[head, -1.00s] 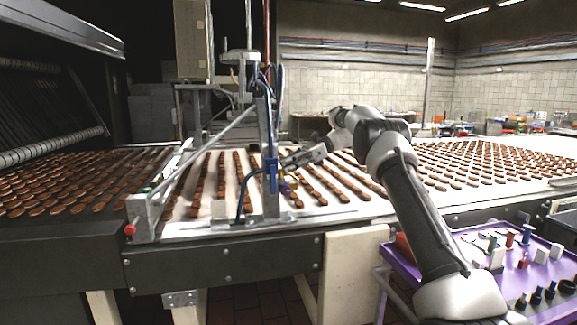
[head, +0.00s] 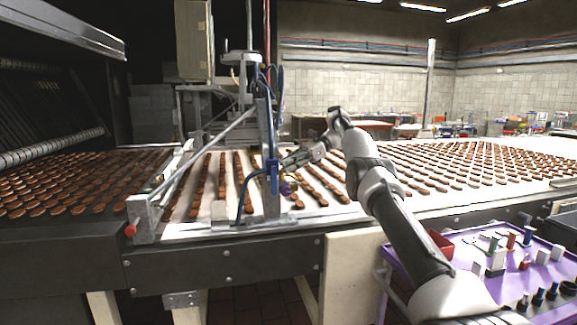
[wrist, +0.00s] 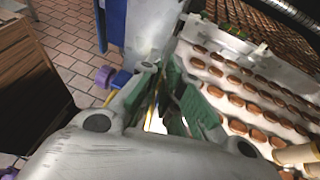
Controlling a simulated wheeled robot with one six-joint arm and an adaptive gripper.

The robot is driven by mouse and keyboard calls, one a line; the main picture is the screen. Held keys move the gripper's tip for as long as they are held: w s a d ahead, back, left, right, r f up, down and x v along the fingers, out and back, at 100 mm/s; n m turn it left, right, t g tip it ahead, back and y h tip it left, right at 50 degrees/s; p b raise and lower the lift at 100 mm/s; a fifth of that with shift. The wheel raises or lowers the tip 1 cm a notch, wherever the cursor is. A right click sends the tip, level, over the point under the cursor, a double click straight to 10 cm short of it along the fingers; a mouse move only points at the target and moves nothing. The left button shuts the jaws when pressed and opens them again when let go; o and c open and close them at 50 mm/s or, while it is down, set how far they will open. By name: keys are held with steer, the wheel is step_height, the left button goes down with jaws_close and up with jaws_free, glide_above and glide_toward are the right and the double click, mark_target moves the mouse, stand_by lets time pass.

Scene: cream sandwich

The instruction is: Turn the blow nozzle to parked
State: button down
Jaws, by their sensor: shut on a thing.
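The blow nozzle's blue holder (head: 272,172) is on an upright metal post beside the conveyor, with a blue hose curving down from it. A small yellow and purple part (head: 287,187) shows just right of it. My gripper (head: 284,164) is at the right side of the blue holder, shut on the nozzle. In the wrist view, its green-padded fingers (wrist: 168,100) are close together around a narrow yellowish piece. Blue parts (wrist: 119,80) and a purple knob (wrist: 103,76) show beyond the fingers. The fingers and wrist hide most of the nozzle, so I cannot tell its exact angle.
Rows of brown biscuits (head: 330,180) lie on the white conveyor under my arm. A metal frame with a diagonal bar (head: 205,140) spans the belt on the left. A purple tray (head: 480,262) with small parts stands at the front right.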

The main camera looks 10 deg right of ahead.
steer(key=shift+a+f, duration=0.1)
steer(key=c, duration=1.9)
jaws_free()
